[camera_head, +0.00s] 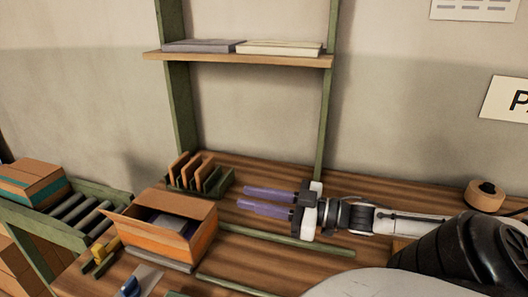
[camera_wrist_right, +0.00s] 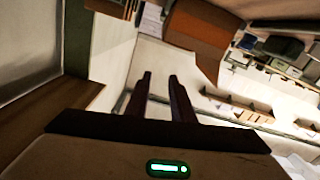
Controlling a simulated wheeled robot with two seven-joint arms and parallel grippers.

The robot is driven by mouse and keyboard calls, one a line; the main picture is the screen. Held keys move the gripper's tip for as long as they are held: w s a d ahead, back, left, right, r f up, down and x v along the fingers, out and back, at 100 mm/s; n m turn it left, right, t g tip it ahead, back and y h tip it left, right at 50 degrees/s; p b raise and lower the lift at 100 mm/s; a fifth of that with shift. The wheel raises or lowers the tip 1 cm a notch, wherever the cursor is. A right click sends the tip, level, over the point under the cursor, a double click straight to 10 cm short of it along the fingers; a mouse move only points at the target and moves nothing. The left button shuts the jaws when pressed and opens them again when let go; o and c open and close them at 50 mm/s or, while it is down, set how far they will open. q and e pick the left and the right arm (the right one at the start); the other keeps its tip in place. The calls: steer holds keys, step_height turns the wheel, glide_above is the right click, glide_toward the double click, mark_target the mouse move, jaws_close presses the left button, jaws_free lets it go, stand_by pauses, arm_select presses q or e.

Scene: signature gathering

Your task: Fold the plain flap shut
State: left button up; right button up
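An open cardboard box (camera_head: 172,240) with an orange band stands on the wooden table in the head view. Something greyish shows inside. I cannot tell for sure which flap is the plain one. My right gripper (camera_head: 241,198) is to the right of the box, apart from it, with its two purple fingers pointing left and a gap between them, empty. In the wrist view, the fingers (camera_wrist_right: 160,76) are apart, with brown cardboard (camera_wrist_right: 200,38) beyond them. My left gripper is not in view.
A green rack with upright brown dividers (camera_head: 190,168) stands behind the box. A closed carton (camera_head: 30,182) sits by a roller conveyor (camera_head: 75,212) at left. A tape roll (camera_head: 485,195) lies at right. Small tools (camera_head: 102,252) lie at the box's left.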

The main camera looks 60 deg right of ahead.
steer(key=shift+v, duration=1.1)
